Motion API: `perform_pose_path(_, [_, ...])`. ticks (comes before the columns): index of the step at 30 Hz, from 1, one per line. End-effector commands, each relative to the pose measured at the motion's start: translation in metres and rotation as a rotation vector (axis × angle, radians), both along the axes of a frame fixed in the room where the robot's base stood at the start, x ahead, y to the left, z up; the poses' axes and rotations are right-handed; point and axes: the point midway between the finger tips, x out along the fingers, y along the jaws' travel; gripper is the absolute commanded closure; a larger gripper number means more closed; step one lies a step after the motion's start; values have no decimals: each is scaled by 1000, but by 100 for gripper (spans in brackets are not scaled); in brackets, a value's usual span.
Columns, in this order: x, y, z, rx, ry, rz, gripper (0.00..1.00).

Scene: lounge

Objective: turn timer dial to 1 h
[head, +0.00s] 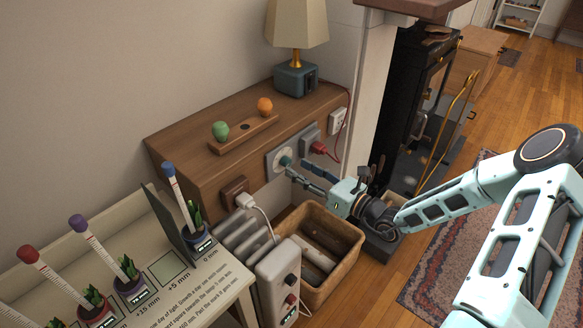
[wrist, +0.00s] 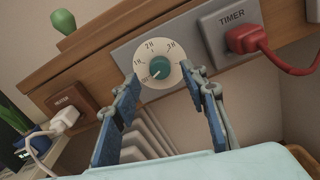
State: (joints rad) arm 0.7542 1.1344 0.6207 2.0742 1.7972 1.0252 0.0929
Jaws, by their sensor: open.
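The timer dial is a teal knob (wrist: 159,67) on a round cream face with hour markings, mounted on a grey plate (wrist: 125,52). In the wrist view the knob's pale mark appears to point to the lower left; the small markings are hard to read exactly. The dial (head: 285,160) also shows in the head view on the wooden cabinet's front. My gripper (wrist: 164,78) is open, its blue fingers to the left and right of the dial face. The knob lies between the fingertips in the picture; contact is not visible. In the head view my gripper (head: 291,169) is at the plate.
A TIMER socket (wrist: 232,33) with a red plug (wrist: 250,38) is right of the dial. A HEATER socket (wrist: 72,105) with a white plug is left. Below stand a white radiator (head: 274,278) and a wooden crate (head: 345,262). A lamp (head: 297,30) stands on the cabinet.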

Motion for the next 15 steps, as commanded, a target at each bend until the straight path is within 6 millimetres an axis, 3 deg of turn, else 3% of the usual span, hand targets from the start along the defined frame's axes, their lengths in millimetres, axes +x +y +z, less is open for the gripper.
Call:
perform_pose_path(6, [18,24,-1,-1,-2,2,60])
perform_pose_path(15, [23,29,0,-2,0,-1,60])
